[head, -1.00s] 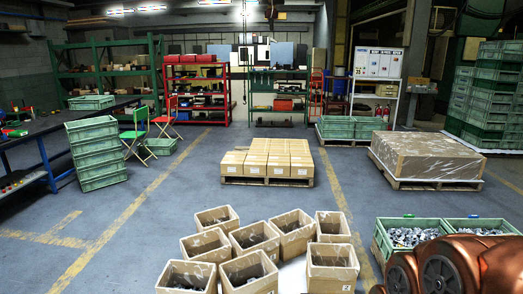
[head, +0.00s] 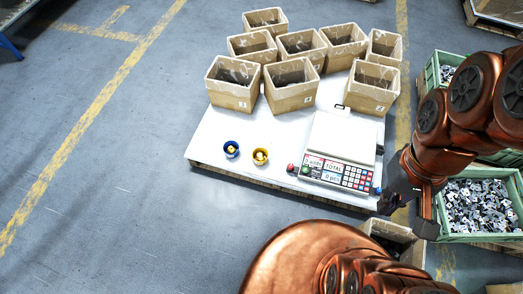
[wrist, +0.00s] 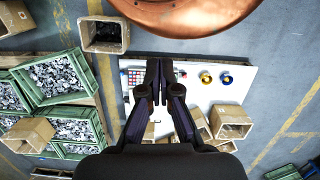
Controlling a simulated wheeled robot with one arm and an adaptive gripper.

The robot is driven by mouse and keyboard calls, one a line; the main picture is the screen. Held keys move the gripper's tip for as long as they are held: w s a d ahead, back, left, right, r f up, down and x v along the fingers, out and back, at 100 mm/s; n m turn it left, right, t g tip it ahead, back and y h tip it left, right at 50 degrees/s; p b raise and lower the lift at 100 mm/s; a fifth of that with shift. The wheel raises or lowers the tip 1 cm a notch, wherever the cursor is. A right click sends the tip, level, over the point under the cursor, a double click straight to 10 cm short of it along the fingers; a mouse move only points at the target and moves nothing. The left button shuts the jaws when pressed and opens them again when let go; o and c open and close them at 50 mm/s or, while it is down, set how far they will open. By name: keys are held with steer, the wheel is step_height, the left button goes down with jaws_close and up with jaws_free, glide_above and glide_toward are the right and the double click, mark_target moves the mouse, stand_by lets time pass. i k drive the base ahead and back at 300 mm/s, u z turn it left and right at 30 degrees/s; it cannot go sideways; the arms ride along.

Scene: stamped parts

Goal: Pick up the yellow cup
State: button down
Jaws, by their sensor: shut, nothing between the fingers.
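The yellow cup (head: 260,156) stands on the white tabletop (head: 215,150) near its front edge, between a blue cup (head: 231,149) and the scale. Something small and yellow shows inside it. My gripper is shut and empty, pointing down above the table's scale side. In the head view my gripper (head: 385,205) is at the table's right edge, partly hidden by my arm, well apart from the cup.
A scale (head: 338,155) with a keypad and red and blue knobs stands right of the cups. Several cardboard boxes (head: 292,84) stand behind. Green crates of metal parts (head: 449,228) lie right. Floor at left is clear.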

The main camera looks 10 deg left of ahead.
mark_target(260, 156)
steer(key=u, duration=0.45)
steer(key=k, duration=0.55)
steer(key=u, duration=1.2)
steer(key=i, duration=1.05)
steer(key=z, duration=0.45)
